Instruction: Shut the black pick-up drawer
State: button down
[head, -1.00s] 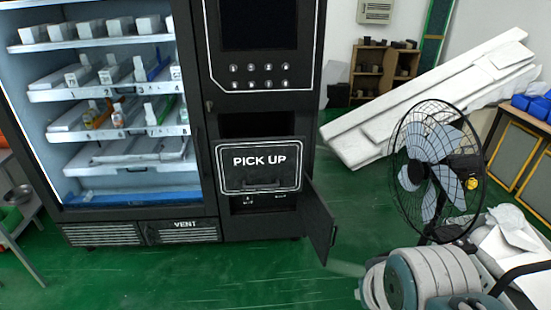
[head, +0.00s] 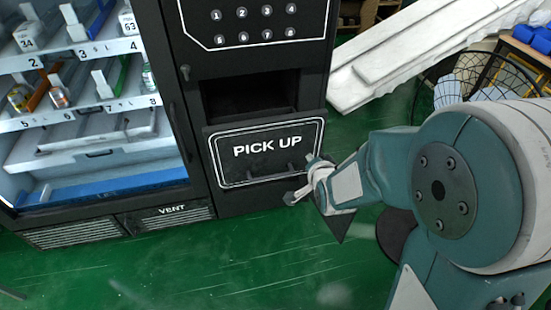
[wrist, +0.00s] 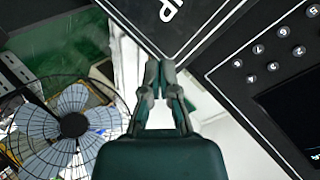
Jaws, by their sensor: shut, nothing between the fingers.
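The black pick-up drawer (head: 230,165) has a white border, the words PICK UP and a handle, and sits low in the vending machine. A dark recess (head: 250,97) shows above its front. I cannot tell how far the drawer stands out. My gripper (head: 300,190) is shut and empty at the lower right corner of the drawer front; I cannot tell whether it touches. In the wrist view, my gripper's closed fingertips (wrist: 160,72) point toward the drawer front (wrist: 195,28), which shows part of its lettering and border.
A wire-cage fan (wrist: 72,125) stands nearby. Product shelves (head: 85,50) fill the machine's left side. White slabs (head: 400,50) lean at the back right. Green floor (head: 210,265) in front is clear.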

jog(key=a+f+m+t+y, duration=0.1)
jog(key=a+f+m+t, duration=0.25)
jog(key=f, duration=0.45)
jog(key=m+t+y, duration=0.2)
jog(key=m, duration=0.1)
send_near(274, 157)
jog(key=x, duration=0.8)
jog(key=shift+r, duration=0.15)
